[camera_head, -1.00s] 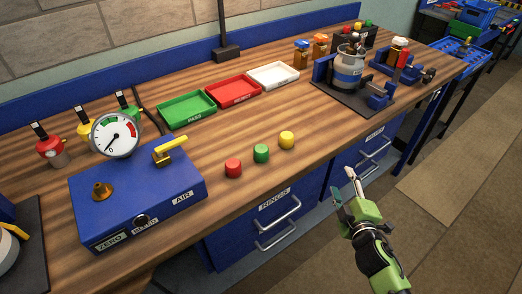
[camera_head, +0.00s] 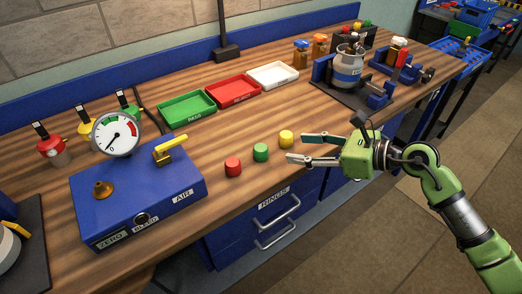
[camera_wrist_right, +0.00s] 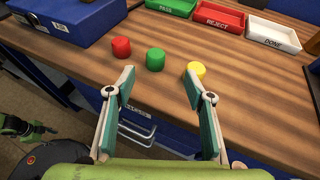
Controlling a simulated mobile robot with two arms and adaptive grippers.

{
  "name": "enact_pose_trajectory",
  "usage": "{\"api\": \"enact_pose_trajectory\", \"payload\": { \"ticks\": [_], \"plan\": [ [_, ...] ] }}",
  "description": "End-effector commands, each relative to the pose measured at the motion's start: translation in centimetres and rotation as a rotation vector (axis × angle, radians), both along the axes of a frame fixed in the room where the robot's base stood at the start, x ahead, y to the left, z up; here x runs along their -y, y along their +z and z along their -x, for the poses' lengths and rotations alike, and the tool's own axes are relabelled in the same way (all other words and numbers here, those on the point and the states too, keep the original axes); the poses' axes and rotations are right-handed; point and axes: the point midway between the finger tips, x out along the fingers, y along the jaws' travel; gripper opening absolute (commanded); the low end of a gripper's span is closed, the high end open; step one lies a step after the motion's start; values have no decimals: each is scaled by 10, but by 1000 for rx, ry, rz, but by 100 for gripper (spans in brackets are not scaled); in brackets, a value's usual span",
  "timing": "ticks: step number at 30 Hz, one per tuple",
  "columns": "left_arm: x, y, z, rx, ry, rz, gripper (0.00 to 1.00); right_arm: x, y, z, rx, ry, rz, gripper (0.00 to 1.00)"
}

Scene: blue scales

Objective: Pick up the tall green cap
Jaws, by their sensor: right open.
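The green cap (camera_head: 261,152) stands upright on the wooden bench between a red cap (camera_head: 233,166) and a yellow cap (camera_head: 286,139). In the right wrist view the green cap (camera_wrist_right: 155,59) lies ahead of the fingers, a little left of the gap's middle. My right gripper (camera_head: 290,147) is open and empty, its fingertips over the bench's front edge, just right of the green cap and close to the yellow cap. In the wrist view the right finger is near the yellow cap (camera_wrist_right: 196,69).
A blue gauge box (camera_head: 140,205) stands left of the caps. Behind lie green (camera_head: 187,109), red (camera_head: 233,92) and white (camera_head: 273,75) trays. A grey canister (camera_head: 348,68) sits in a stand at the right. The bench between caps and trays is clear.

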Motion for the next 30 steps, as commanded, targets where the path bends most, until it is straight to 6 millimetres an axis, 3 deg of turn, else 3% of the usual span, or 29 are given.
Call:
{"api": "enact_pose_trajectory", "payload": {
  "ticks": [9,30],
  "plan": [
    [0,15,0,-1,0,0,40,-49,-21,-28,-3,3,-1,48],
    [-1,33,2,-4,1,-2,40,-107,-55,-56,-4,2,0,48]
  ]
}}
